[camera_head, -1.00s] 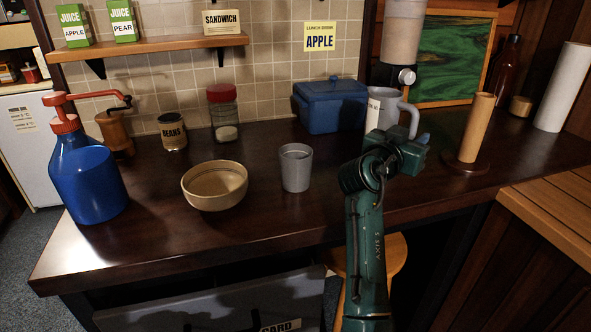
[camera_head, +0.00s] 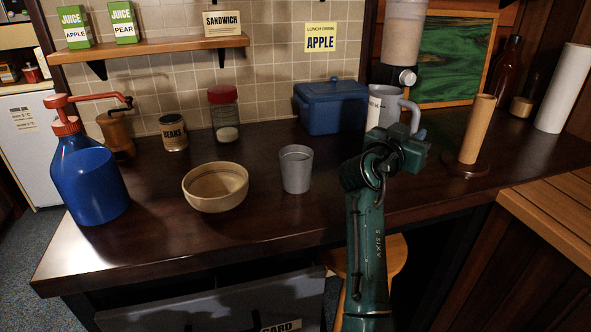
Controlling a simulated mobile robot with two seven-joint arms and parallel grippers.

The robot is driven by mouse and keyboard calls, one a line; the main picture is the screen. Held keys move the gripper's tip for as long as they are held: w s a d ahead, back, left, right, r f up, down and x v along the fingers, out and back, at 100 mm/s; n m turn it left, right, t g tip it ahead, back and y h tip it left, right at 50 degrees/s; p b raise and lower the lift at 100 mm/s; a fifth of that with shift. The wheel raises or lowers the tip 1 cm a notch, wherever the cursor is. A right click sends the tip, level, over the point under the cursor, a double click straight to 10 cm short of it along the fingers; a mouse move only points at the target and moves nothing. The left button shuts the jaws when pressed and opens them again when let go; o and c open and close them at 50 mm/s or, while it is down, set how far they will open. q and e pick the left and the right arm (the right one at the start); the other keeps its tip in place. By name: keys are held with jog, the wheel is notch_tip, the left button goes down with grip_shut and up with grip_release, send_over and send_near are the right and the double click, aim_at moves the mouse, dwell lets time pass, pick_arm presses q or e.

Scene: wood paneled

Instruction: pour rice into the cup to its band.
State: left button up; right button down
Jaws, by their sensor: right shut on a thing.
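A grey cup (camera_head: 296,170) stands upright on the dark counter, left of my right arm. Its inside is mostly hidden and I cannot make out a band. A grey jug (camera_head: 386,95) with a handle and a pale, partly covered label is behind my right gripper (camera_head: 413,140). The gripper is shut at the jug's lower handle side, and its fingertips are largely hidden by its own body. The jug looks upright; its contents are not visible. No rice is clearly identifiable. My left gripper is out of view.
A tan bowl (camera_head: 216,187) stands left of the cup. A blue box (camera_head: 331,108), a red-lidded jar (camera_head: 224,116), and a beans jar (camera_head: 174,133) stand behind. A dispenser (camera_head: 404,25) hangs above the jug. A wooden roll holder (camera_head: 476,132) stands right of the gripper.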

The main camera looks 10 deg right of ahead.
aim_at(415, 117)
jog(key=shift+r+p, duration=1.1)
jog(key=shift+r, duration=1.1)
